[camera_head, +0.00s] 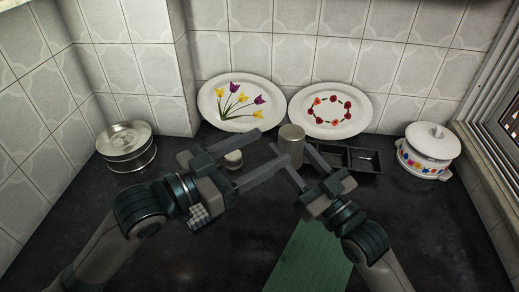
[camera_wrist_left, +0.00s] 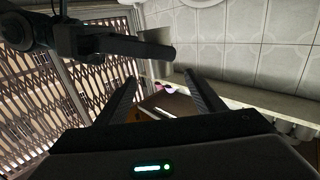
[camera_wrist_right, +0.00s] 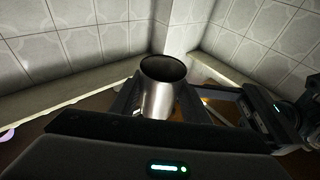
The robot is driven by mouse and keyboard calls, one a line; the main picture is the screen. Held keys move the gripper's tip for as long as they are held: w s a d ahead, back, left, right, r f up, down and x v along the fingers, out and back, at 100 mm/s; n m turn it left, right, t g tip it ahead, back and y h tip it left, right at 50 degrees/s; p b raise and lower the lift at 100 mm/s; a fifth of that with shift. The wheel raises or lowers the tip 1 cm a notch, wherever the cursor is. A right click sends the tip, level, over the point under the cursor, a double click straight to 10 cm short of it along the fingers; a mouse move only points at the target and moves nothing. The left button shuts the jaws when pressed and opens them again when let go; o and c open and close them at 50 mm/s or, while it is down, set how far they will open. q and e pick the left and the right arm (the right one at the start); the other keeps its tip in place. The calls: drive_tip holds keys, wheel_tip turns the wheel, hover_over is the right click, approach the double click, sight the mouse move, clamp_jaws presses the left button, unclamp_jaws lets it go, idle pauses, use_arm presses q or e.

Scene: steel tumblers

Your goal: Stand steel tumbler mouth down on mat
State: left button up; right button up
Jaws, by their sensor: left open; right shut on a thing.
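The steel tumbler (camera_head: 291,146) is held between the fingers of my right gripper (camera_head: 294,167), which is shut on it. In the head view its closed, pale end faces up. In the right wrist view its dark open mouth shows at the upper end of the tumbler (camera_wrist_right: 160,98); that picture appears to be upside down, so the mouth faces down. The green mat (camera_head: 308,262) lies on the counter at the front, partly under my right arm; the tumbler is behind it, not over it. My left gripper (camera_head: 262,160) is open and empty, just left of the tumbler.
Two decorated plates (camera_head: 218,98) (camera_head: 308,103) lean on the back wall. A black compartment tray (camera_head: 365,161) lies right of the tumbler, with a flowered pot (camera_head: 428,152) farther right. A steel container (camera_head: 127,143) stands left. A small white item (camera_head: 233,160) is by my left gripper.

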use_arm(q)
drive_tip(key=x, duration=1.2)
drive_tip(key=shift+s, duration=0.1)
drive_tip(key=c, duration=1.1)
drive_tip(key=shift+c, duration=0.2)
use_arm(e)
drive_tip(key=o, duration=1.4)
drive_tip(key=v, duration=1.2)
drive_tip(key=shift+f, duration=0.1)
